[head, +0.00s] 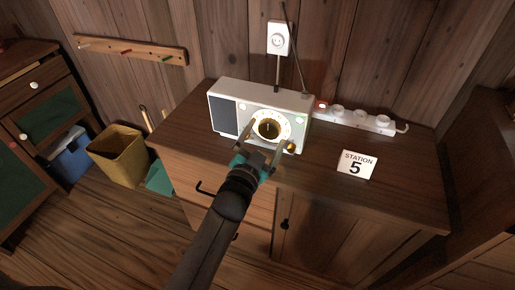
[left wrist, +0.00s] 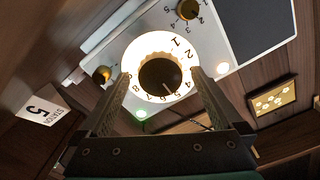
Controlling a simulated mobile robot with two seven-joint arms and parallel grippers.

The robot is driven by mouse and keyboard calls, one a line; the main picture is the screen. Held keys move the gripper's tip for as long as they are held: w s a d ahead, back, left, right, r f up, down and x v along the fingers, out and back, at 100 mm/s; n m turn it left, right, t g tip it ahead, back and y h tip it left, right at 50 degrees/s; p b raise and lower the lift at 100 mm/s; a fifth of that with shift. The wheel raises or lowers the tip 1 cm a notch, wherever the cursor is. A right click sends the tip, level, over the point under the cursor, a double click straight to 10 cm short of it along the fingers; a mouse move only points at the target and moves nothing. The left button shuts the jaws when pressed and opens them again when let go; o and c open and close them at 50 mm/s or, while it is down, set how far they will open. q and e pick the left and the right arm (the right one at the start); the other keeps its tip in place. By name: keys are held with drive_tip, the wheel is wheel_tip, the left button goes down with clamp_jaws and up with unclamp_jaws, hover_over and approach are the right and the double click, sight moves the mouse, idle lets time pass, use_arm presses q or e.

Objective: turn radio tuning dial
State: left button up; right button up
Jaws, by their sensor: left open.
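The white radio (head: 290,103) stands on a wooden cabinet, facing me. Its tuning dial (head: 268,129) is a dark knob inside a lit numbered ring; it also shows in the left wrist view (left wrist: 160,77). The knob's pale mark points near the 5 and 6. My left gripper (head: 268,138) is open in front of the dial, one finger on each side of the knob. In the left wrist view its fingertips (left wrist: 161,74) flank the ring; I cannot tell whether they touch the knob. A card reading "STATION 5" (head: 357,164) stands on the cabinet. My right gripper is out of view.
Two smaller brass knobs (left wrist: 188,10) (left wrist: 103,74) sit near the dial. A power strip (head: 360,119) lies right of the radio, and a wall outlet (head: 279,38) is above. The cabinet top (head: 405,170) is clear around the card. A yellow bin (head: 120,158) stands left.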

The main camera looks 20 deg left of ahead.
use_arm(q)
drive_tip(key=shift+s, duration=0.4)
drive_tip(key=s+p, duration=0.3)
drive_tip(key=s, duration=1.1)
drive_tip(key=shift+a, duration=0.3)
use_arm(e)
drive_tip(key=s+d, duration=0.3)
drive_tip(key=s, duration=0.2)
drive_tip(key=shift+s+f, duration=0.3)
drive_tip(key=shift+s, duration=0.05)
use_arm(q)
drive_tip(key=shift+s, duration=0.1)
